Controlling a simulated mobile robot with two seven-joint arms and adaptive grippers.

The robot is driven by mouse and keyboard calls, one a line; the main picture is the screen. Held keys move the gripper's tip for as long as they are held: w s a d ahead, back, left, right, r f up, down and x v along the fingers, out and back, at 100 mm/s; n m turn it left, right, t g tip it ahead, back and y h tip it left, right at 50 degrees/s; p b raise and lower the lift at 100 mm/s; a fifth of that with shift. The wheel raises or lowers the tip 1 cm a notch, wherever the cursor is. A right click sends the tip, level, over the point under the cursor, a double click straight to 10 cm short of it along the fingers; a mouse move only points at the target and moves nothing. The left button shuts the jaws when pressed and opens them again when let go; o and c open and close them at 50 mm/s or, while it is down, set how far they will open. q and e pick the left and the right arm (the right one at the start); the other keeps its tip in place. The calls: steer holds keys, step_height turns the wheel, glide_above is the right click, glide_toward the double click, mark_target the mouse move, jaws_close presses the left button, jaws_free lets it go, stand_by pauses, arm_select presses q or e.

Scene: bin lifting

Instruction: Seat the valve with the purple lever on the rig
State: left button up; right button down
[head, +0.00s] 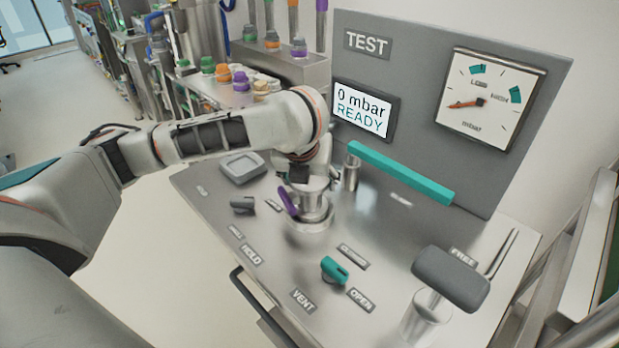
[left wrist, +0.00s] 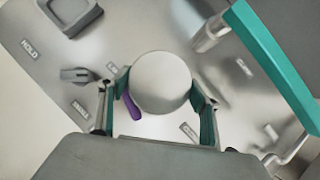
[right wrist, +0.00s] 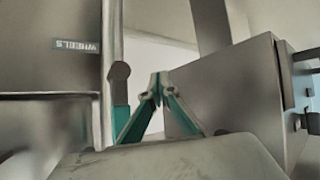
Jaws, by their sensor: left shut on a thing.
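The valve is a silver cylinder (head: 315,203) with a purple lever (head: 287,201) on its left side. It stands upright at the round metal seat (head: 309,226) of the rig (head: 375,240); I cannot tell whether it is fully down in it. My left gripper (head: 306,178) comes down from above and is shut on the valve. In the left wrist view the valve's round top (left wrist: 160,82) lies between the teal-padded fingers, with the purple lever (left wrist: 132,107) beside the left finger. My right gripper (right wrist: 157,80) shows only in the right wrist view, fingertips together and empty.
The rig has a test panel (head: 420,60) with a screen (head: 362,110) reading 0 mbar READY and a gauge (head: 487,97). A teal bar (head: 400,172), a teal knob (head: 334,270), a grey knob (head: 243,204) and a grey-headed mallet (head: 450,278) stand around the seat.

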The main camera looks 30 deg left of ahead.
stand_by(0.4)
arm_select(q)
steer(key=o, duration=1.9)
steer(key=shift+o, duration=0.7)
steer(key=o, duration=0.5)
steer(key=shift+f, duration=0.1)
